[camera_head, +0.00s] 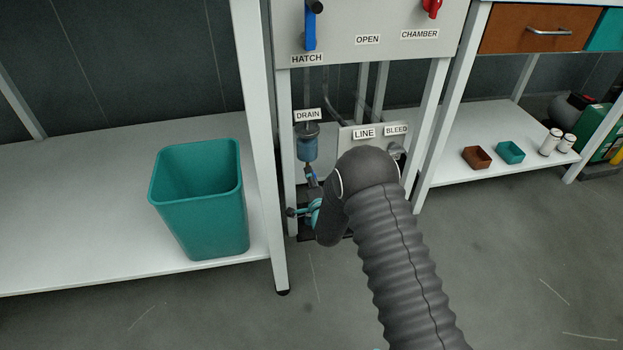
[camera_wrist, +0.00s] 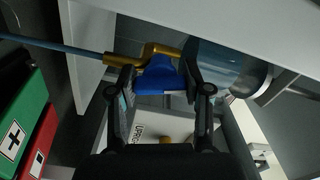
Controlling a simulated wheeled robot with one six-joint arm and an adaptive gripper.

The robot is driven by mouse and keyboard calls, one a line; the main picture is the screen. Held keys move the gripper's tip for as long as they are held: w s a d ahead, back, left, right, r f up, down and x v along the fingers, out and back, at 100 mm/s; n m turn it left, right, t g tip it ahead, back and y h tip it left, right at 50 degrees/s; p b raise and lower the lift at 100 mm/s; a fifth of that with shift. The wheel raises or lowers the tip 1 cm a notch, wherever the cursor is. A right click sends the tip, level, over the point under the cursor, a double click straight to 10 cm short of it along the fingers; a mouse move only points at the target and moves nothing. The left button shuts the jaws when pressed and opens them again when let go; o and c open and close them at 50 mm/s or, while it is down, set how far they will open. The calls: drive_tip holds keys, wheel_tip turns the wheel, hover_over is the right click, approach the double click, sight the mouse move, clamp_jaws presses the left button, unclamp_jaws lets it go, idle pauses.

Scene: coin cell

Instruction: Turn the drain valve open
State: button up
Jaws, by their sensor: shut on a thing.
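The drain valve shows in the wrist view as a brass body (camera_wrist: 146,53) with a blue handle (camera_wrist: 158,76). My gripper (camera_wrist: 160,88) is shut on the blue handle, with one dark finger on each side of it. In the head view the valve (camera_head: 311,178) sits low under a clear blue bowl (camera_head: 307,147), below the DRAIN label (camera_head: 308,114). The bowl also shows beside the valve in the wrist view (camera_wrist: 222,62). My arm hides much of the space below and right of the valve in the head view, and the fingers cannot be made out clearly there.
A white frame leg (camera_head: 262,150) stands just left of the valve. A panel with LINE and BLEED labels (camera_head: 364,133) is to the right. A teal bin (camera_head: 196,200) stands on the left shelf. The HATCH lever (camera_head: 310,32) hangs above. Floor in front is clear.

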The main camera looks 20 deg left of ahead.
drive_tip(key=m, duration=0.3)
drive_tip(key=shift+m, duration=0.4)
idle(0.4)
drive_tip(key=o, duration=1.2)
drive_tip(key=v, duration=1.2)
drive_tip(key=shift+s, duration=0.1)
drive_tip(key=shift+a, duration=0.1)
